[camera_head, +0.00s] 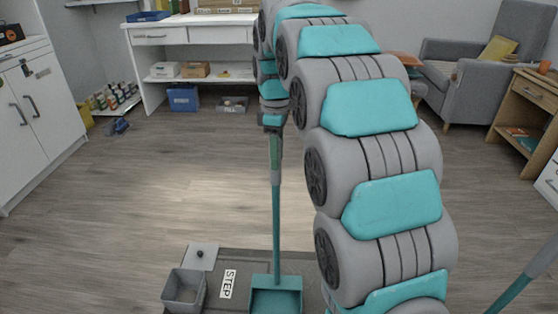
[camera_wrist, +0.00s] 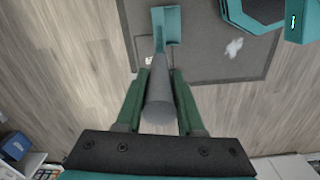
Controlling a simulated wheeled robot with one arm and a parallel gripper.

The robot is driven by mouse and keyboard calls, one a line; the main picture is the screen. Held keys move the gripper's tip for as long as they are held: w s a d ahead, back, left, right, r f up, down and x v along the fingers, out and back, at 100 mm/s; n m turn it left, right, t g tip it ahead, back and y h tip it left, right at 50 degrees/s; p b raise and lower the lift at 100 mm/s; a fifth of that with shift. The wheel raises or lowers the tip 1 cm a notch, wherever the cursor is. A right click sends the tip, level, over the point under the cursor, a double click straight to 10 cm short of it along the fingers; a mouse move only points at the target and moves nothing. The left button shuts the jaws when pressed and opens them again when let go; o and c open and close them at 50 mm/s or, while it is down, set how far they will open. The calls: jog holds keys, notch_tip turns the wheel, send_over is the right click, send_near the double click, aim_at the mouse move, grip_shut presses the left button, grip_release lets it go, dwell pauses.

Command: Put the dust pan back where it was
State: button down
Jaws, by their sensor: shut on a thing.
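The dust pan is a teal scoop (camera_head: 276,300) on a long teal handle with a grey grip. It hangs upright at the bottom centre of the head view, over or on the dark mat; I cannot tell if it touches. In the wrist view its scoop (camera_wrist: 172,22) is at the top and its grey grip (camera_wrist: 160,105) points toward the camera. My gripper (camera_head: 275,150) is shut on the upper part of the handle. In the wrist view the green fingers of my gripper (camera_wrist: 163,78) lie on both sides of the grip.
A dark mat (camera_head: 235,262) marked STEP holds a small grey bin (camera_head: 184,290) and a light square plate (camera_head: 200,257). The white shelf desk (camera_head: 205,52) stands behind, with a blue bin (camera_head: 183,97) beneath. A white cabinet (camera_head: 35,110) is left. The middle floor is clear.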

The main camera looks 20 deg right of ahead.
jog(key=shift+w+d+f, duration=0.15)
jog(key=shift+w+f, duration=0.15)
jog(key=shift+f, duration=0.3)
jog(key=shift+w+d+f, duration=0.2)
jog(key=shift+w+f, duration=0.05)
jog(key=shift+f, duration=0.35)
jog(key=shift+w+d+f, duration=0.15)
jog(key=shift+w+f, duration=0.15)
jog(key=shift+f, duration=0.4)
jog(key=c, duration=0.5)
grip_release()
notch_tip(320, 180, up, 12)
jog(key=shift+r, duration=0.1)
